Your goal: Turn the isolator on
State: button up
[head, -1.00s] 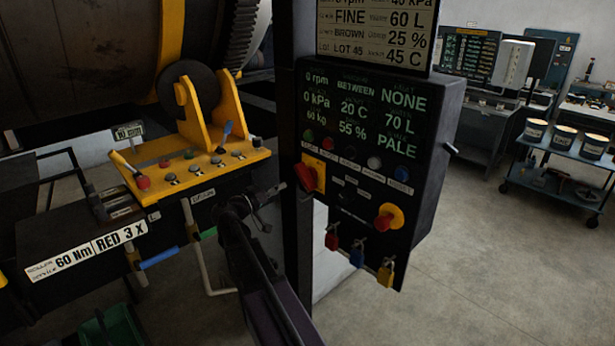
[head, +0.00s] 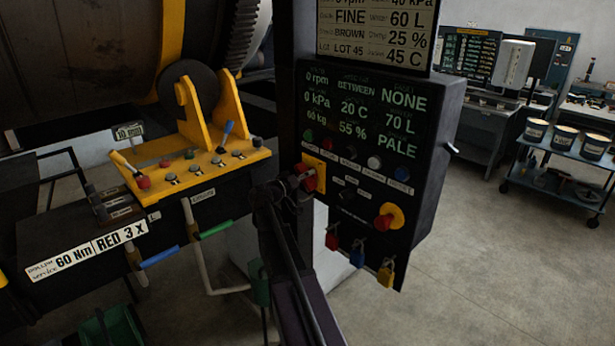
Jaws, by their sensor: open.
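The isolator (head: 319,167) is a red rotary handle on a yellow plate at the left side of the dark control panel (head: 420,135). My gripper (head: 302,183) is open and right in front of it, covering the lower left of the plate and part of the red handle. The handle's exact angle is hard to read behind the fingers. I cannot tell whether the fingers touch the handle or stand on both sides of it.
A red emergency-style knob on a yellow disc (head: 388,216) is lower right on the panel. Red, blue and yellow padlocks (head: 386,276) hang below. A yellow bracket (head: 190,165) with levers and buttons is at left. A cart (head: 560,165) with tubs stands at right.

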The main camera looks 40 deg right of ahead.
jog(key=shift+d, duration=0.2)
grip_shut()
